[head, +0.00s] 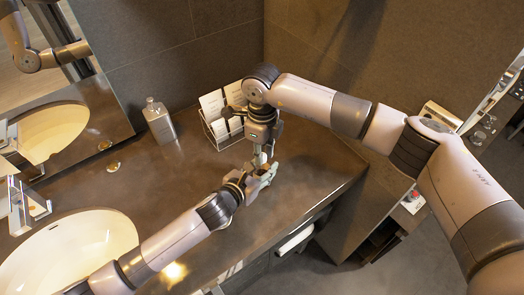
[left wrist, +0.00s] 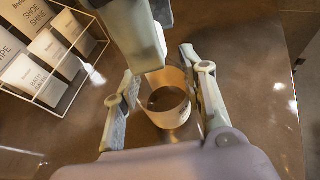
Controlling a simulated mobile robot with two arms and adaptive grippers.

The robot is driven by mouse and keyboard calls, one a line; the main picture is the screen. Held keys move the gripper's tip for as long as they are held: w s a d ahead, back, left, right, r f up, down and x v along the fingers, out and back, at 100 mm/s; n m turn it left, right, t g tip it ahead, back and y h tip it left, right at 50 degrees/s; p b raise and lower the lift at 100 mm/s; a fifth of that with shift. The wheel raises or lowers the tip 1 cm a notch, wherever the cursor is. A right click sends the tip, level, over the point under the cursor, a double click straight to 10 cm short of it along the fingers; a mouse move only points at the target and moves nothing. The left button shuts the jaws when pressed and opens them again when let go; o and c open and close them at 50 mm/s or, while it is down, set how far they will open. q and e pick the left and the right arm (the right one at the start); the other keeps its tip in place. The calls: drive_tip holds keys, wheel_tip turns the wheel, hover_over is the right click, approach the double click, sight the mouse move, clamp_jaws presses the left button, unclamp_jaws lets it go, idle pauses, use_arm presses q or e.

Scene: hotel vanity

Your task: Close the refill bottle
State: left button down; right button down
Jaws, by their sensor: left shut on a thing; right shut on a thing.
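The refill bottle (left wrist: 168,106) shows in the left wrist view as a short, pale round body with a dark brown middle. It stands between the two fingers of my left gripper (left wrist: 160,100), which is shut on it. In the head view my left gripper (head: 262,177) is low over the counter. My right gripper (head: 262,150) comes down from above, right over the bottle. Its fingers (left wrist: 150,52) cover the far side of the bottle's top in the left wrist view. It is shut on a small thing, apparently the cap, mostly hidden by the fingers.
A white wire rack (head: 222,125) with cards and packets stands behind the grippers, close to them. A grey bottle (head: 159,122) stands left of it. A sink (head: 75,250) is at the lower left. The counter's front edge lies to the right.

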drive_tip(key=m, duration=0.5)
drive_tip(key=shift+m, duration=0.3)
drive_tip(key=c, duration=1.4)
unclamp_jaws()
drive_tip(key=shift+o, duration=0.2)
wheel_tip(320, 180, up, 12)
use_arm(q)
drive_tip(key=c, duration=0.9)
unclamp_jaws()
